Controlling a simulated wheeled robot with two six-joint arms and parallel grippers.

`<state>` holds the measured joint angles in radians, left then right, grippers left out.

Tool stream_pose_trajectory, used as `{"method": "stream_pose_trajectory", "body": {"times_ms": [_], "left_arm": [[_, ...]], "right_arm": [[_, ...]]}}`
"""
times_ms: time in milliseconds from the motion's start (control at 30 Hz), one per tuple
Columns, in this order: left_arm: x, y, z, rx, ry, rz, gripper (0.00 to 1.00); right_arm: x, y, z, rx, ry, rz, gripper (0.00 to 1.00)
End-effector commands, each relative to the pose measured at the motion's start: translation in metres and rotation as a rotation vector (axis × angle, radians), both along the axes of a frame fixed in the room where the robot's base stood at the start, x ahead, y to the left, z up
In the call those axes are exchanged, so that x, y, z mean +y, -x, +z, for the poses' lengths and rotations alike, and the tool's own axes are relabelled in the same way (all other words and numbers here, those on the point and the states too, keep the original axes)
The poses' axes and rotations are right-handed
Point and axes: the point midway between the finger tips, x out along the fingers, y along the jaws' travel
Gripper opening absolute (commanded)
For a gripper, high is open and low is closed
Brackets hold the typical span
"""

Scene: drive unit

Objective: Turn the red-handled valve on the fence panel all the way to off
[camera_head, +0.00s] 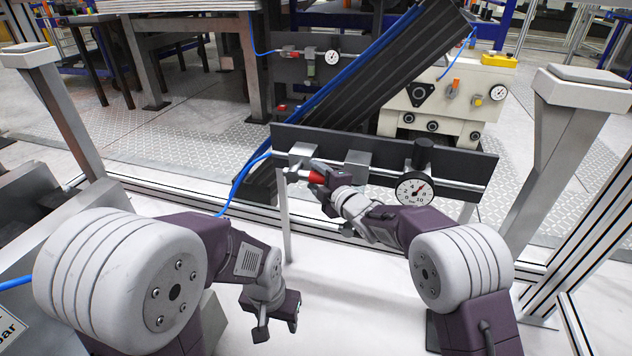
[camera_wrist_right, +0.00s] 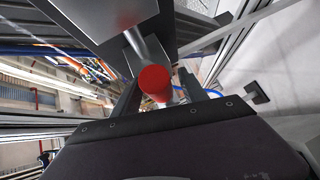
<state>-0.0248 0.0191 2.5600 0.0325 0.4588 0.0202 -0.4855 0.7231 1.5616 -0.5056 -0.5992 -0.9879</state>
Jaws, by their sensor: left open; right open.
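The red valve handle (camera_head: 316,178) sticks out from the silver valve body (camera_head: 300,155) at the left part of the dark fence panel (camera_head: 462,168). My right gripper (camera_head: 322,188) is open at the handle and partly covers it. In the right wrist view the red handle end (camera_wrist_right: 155,82) shows between the two dark fingers of my right gripper (camera_wrist_right: 160,90), with a silver stem behind it. Whether a finger touches it, I cannot tell. My left gripper (camera_head: 278,322) is open and empty, low and to the left of the panel, above the white floor.
A pressure gauge (camera_head: 415,189) and a silver block (camera_head: 357,165) sit on the panel, right of the valve. A blue hose (camera_head: 240,180) runs down from the panel's left end. A beige machine (camera_head: 455,98) stands behind. Grey posts (camera_head: 555,140) flank the area.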

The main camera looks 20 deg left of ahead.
Motion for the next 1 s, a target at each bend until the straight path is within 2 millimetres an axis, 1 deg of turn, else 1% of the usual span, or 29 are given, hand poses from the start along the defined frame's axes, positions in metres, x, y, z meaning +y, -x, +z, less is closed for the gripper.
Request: {"method": "stream_pose_trajectory", "body": {"times_ms": [233,267,300,367,400,433,1000], "left_arm": [[0.0000,0.0000,0.0000,0.000,0.000,0.000,0.50],[0.0000,0.0000,0.0000,0.000,0.000,0.000,0.50],[0.0000,0.0000,0.0000,0.000,0.000,0.000,0.50],[0.0000,0.0000,0.0000,0.000,0.000,0.000,0.50],[0.0000,0.0000,0.0000,0.000,0.000,0.000,0.50],[0.0000,0.0000,0.0000,0.000,0.000,0.000,0.50],[0.0000,0.0000,-0.0001,0.000,0.000,0.000,0.50]], "right_arm": [[0.0007,-0.0010,0.0003,0.000,0.000,-0.001,0.51],[0.0007,-0.0010,0.0003,0.000,0.000,-0.001,0.45],[0.0007,-0.0010,0.0003,0.000,0.000,-0.001,0.34],[0.0007,-0.0010,0.0003,0.000,0.000,-0.001,0.17],[0.0006,-0.0009,0.0003,0.000,0.000,-0.001,0.06],[0.0006,-0.0009,0.0003,0.001,0.000,-0.001,0.00],[0.0005,-0.0008,-0.0001,0.001,0.000,-0.001,0.00]]}}
